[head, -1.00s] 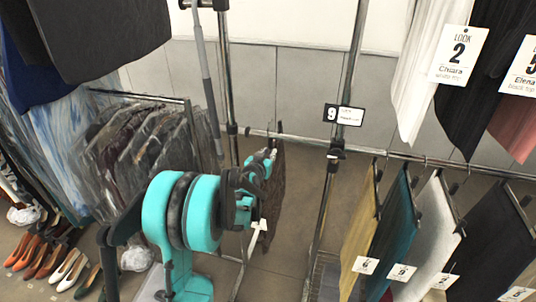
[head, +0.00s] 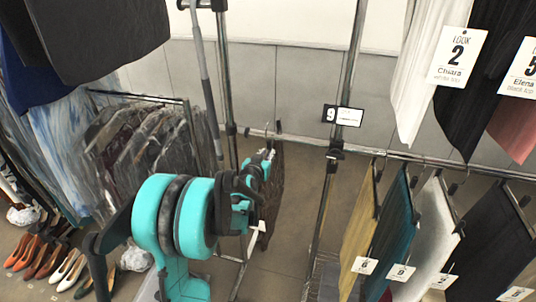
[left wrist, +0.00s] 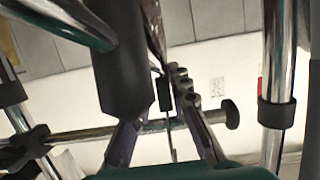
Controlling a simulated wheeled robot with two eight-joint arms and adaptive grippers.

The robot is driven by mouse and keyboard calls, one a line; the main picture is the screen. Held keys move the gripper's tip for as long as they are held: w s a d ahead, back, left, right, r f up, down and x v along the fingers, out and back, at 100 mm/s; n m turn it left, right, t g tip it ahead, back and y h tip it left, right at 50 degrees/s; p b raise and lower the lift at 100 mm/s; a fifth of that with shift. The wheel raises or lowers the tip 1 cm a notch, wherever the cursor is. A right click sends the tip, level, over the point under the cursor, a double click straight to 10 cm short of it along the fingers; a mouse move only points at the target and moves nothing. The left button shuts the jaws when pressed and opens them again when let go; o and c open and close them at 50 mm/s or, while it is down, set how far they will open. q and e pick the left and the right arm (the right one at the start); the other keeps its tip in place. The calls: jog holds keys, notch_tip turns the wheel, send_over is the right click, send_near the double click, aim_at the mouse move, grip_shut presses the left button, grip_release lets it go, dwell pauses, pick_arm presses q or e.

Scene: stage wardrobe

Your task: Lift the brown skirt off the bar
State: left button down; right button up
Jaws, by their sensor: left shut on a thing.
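The brown skirt (head: 276,195) hangs at the left end of the low bar (head: 400,156), partly hidden behind my left gripper. Its hanger hook shows at the bar, just above the gripper. My left gripper (head: 267,158) is at the top of the skirt, shut on its hanger; the exact contact is hard to see. In the left wrist view, a strip of the skirt (left wrist: 154,30) and a black hanger clip (left wrist: 164,92) show between the fingers (left wrist: 165,105). The bar (left wrist: 90,131) with its round end cap crosses close by. My right gripper is not in view.
Upright rack posts (head: 335,165) stand on both sides of the gripper. Yellow (head: 362,225), teal (head: 393,225), white and black skirts hang along the bar to the right. Bagged garments (head: 150,145) hang at left, and shoes (head: 65,270) stand on the floor below.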

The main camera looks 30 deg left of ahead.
pick_arm(q)
jog(key=shift+s+d, duration=0.2)
jog(key=shift+s, duration=0.75)
jog(key=shift+s+d, duration=0.25)
jog(key=shift+s, duration=0.75)
jog(key=shift+s+d, duration=0.2)
jog(key=shift+s, duration=0.75)
jog(key=shift+w, duration=0.1)
